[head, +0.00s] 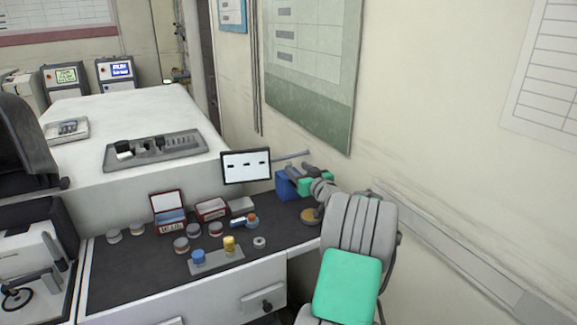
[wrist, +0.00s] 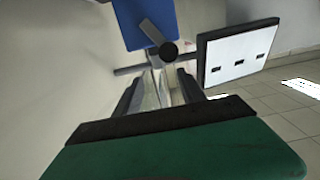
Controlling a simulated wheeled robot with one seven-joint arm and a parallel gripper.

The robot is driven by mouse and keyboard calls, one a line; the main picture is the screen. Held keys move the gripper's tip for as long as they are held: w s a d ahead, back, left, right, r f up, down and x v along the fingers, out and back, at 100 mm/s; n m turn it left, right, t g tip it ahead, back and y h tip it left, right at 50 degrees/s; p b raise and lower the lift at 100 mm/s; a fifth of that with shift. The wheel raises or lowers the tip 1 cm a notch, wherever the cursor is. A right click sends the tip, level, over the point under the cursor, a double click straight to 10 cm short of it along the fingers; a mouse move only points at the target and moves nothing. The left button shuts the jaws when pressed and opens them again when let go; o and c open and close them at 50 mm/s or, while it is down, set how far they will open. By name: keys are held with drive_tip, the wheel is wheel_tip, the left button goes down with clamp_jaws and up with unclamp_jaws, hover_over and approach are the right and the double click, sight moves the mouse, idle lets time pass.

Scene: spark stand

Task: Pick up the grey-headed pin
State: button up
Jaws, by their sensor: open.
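I cannot single out the grey-headed pin with certainty in either view. A grey plate (head: 222,262) on the dark worktop carries a blue-headed piece (head: 198,257) and a yellow-headed piece (head: 229,245). A small grey ring-like piece (head: 259,242) lies to their right. My gripper (head: 304,181) is at the far right end of the worktop, beside a blue block (head: 284,187) and away from the plate. In the wrist view my gripper (wrist: 158,82) is open. A dark round knob with grey rods (wrist: 168,49) shows just beyond the fingers, below the blue block (wrist: 150,18).
A screen (head: 246,166) stands at the worktop's back, left of my gripper. The worktop's left front (head: 125,280) is clear. A wall rises to the right.

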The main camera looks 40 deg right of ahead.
sight(290, 164)
drive_tip(key=x, duration=0.2)
drive_tip(key=p+x, duration=0.2)
drive_tip(key=x, duration=0.1)
drive_tip(key=shift+w+f, duration=0.3)
drive_tip(key=shift+f, duration=0.1)
clamp_jaws()
